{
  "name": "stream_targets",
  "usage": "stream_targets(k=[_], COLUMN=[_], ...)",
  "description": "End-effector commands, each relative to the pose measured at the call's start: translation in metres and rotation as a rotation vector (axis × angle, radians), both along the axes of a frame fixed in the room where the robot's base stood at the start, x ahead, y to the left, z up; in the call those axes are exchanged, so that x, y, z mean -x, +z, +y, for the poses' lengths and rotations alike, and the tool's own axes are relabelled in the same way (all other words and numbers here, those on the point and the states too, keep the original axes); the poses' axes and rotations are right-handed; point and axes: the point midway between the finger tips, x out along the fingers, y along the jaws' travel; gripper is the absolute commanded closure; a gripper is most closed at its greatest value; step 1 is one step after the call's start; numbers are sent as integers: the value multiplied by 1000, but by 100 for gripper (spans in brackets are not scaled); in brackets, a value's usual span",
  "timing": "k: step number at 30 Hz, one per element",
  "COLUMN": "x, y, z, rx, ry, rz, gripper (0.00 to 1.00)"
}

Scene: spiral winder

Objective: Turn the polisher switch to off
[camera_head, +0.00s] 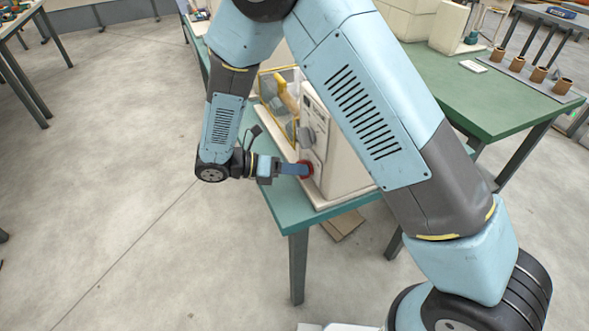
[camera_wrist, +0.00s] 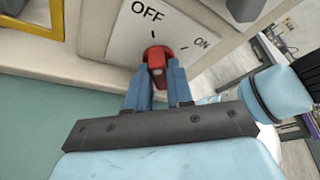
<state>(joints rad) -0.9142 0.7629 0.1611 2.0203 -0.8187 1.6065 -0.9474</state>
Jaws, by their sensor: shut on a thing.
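The polisher (camera_head: 345,150) is a cream machine at the corner of a green table. Its red switch (camera_wrist: 157,58) sits on a white plate (camera_wrist: 185,30) marked OFF and ON, with a short tick by each word. My gripper (camera_wrist: 158,78) has its two blue fingers on either side of the red knob and is shut on it. In the wrist view the knob lies below the OFF tick; its exact pointing is hard to tell.
A yellow-framed guard (camera_head: 264,85) is on the polisher's far side, with a grey round knob (camera_head: 306,137) above the switch.

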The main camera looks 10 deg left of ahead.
Motion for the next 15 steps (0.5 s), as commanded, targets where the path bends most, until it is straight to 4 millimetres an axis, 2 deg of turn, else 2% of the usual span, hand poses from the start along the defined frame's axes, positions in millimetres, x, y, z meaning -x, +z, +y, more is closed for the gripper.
stream_targets(k=[1, 7, 15], x=[-4, -4, -3], y=[0, 0, 1], z=[-3, -3, -4], rx=[3, 3, 6], ry=[-4, -4, -5], rz=[-3, -4, -6], gripper=[77, 58, 57])
